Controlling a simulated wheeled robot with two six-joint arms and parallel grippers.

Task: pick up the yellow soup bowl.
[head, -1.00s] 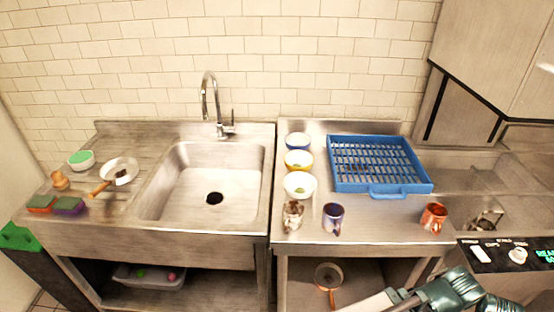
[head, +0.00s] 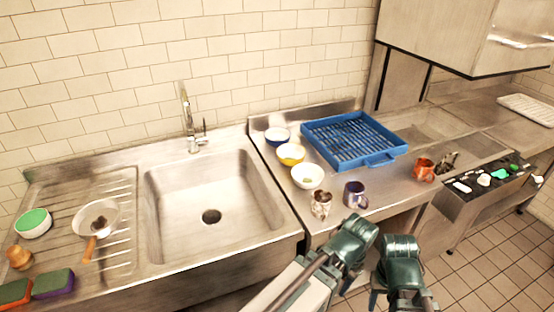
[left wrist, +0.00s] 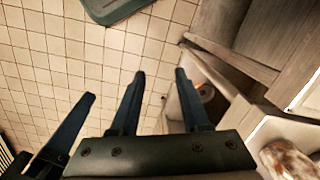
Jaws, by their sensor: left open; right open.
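The yellow soup bowl (head: 291,155) stands upright on the steel counter to the right of the sink, with a pale inside. It sits between a blue bowl (head: 277,136) behind it and a white bowl (head: 307,175) in front. My right gripper (head: 400,258) is low in the head view, in front of the counter and well apart from the bowl; its fingertips are hard to make out. My left gripper (left wrist: 160,75) shows open and empty in the left wrist view, above the tiled floor. The yellow bowl is not in the left wrist view.
A blue rack (head: 352,140) stands right of the bowls. A patterned mug (head: 321,204), a purple mug (head: 355,194) and a red mug (head: 425,169) stand toward the counter's front edge. The sink (head: 212,200) lies left of the bowls.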

